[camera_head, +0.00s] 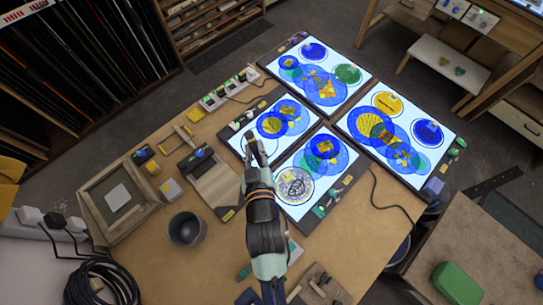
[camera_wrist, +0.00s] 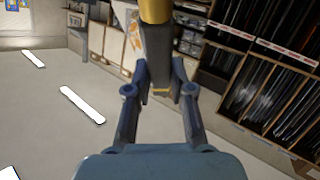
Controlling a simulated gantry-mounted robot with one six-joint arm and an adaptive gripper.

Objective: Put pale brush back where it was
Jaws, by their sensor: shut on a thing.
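My gripper (camera_head: 257,153) is above the lower edge of the left lit panel, pointing toward the back of the table. In the wrist view my gripper (camera_wrist: 160,92) is shut on a brush (camera_wrist: 157,55), with a grey-brown body and a gold-coloured part at the top of the picture. The brush stands out beyond the fingertips, and its far end is cut off by the frame. In the head view the brush is small and hard to make out at the fingers. I cannot tell which spot it came from.
Lit panels with coloured glass discs (camera_head: 319,75) cover the back and right of the table. A dark cup (camera_head: 187,244), a wooden frame tray (camera_head: 93,215) and a wood-and-dark board (camera_head: 214,187) stand at left. Bare tabletop (camera_head: 215,265) lies in front of the cup.

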